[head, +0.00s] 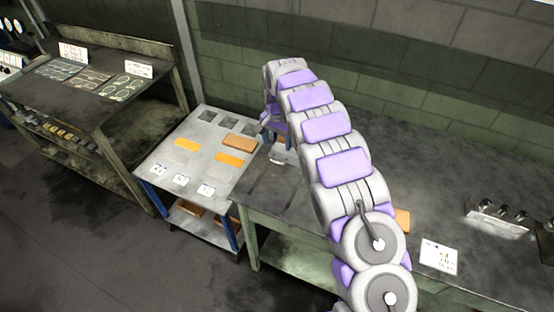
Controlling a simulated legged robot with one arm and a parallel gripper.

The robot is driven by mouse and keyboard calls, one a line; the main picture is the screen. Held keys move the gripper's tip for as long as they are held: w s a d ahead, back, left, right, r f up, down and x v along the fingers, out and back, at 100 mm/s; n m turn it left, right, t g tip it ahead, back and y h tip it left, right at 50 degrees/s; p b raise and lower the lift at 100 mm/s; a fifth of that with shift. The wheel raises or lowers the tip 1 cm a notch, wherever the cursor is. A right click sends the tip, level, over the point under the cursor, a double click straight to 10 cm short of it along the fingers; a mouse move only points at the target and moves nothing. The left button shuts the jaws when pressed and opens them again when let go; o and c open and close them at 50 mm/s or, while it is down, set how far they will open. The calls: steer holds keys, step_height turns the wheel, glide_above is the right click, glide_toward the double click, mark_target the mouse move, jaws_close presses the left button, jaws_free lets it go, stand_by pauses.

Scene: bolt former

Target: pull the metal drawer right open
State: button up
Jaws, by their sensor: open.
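My arm reaches from the lower right up and over toward the back, then bends down. My gripper (281,154) is at its far end, low over the right edge of the small metal-topped table, partly hidden by my own arm. It is open, and I see nothing held in it. I cannot clearly make out a metal drawer or its handle. Whether the gripper touches anything is too small to tell.
The small metal-topped table (216,165) holds orange blocks, dark squares and white labels. The long dark workbench (420,196) stands to its right, with a white card (438,257) and a metal fixture (497,218). A worn bench (95,95) stands left. Floor is clear at lower left.

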mark_target(277, 157)
step_height(277, 157, down, 9)
steer(key=shift+f+b, duration=0.1)
steer(key=shift+b, duration=0.7)
steer(key=c, duration=1.3)
steer(key=s+a+p, duration=0.1)
steer(key=s+a, duration=0.1)
steer(key=s, duration=0.3)
steer(key=s+a+p, duration=0.1)
steer(key=s, duration=0.4)
steer(key=s+a+p, duration=0.2)
steer(key=s, duration=0.4)
steer(key=shift+a, duration=0.35)
steer(key=shift+s+a+f, duration=0.1)
steer(key=shift+s, duration=0.35)
steer(key=o, duration=1.1)
steer(key=shift+o, duration=1)
steer(key=shift+s+a, duration=0.1)
steer(key=shift+s, duration=0.05)
